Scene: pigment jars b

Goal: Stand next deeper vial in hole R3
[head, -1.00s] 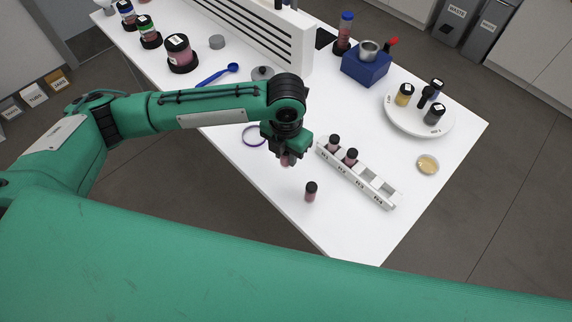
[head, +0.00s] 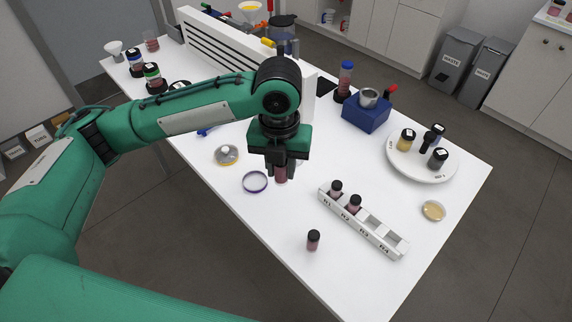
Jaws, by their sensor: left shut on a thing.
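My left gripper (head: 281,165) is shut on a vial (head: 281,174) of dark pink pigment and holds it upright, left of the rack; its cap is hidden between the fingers. The white rack (head: 347,222) has holes labelled R1 to R4. Black-capped pink vials stand in R1 (head: 335,189) and R2 (head: 353,204). Hole R3 (head: 375,229) and hole R4 (head: 391,242) look empty. Another black-capped pink vial (head: 313,241) stands on the table in front of the rack. My right gripper is not in view.
A purple ring (head: 255,182) lies left of the held vial, near a lidded dish (head: 227,155). A blue block with a metal cup (head: 366,112) and a round white tray with jars (head: 423,168) stand behind the rack. A small amber dish (head: 433,210) lies to its right.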

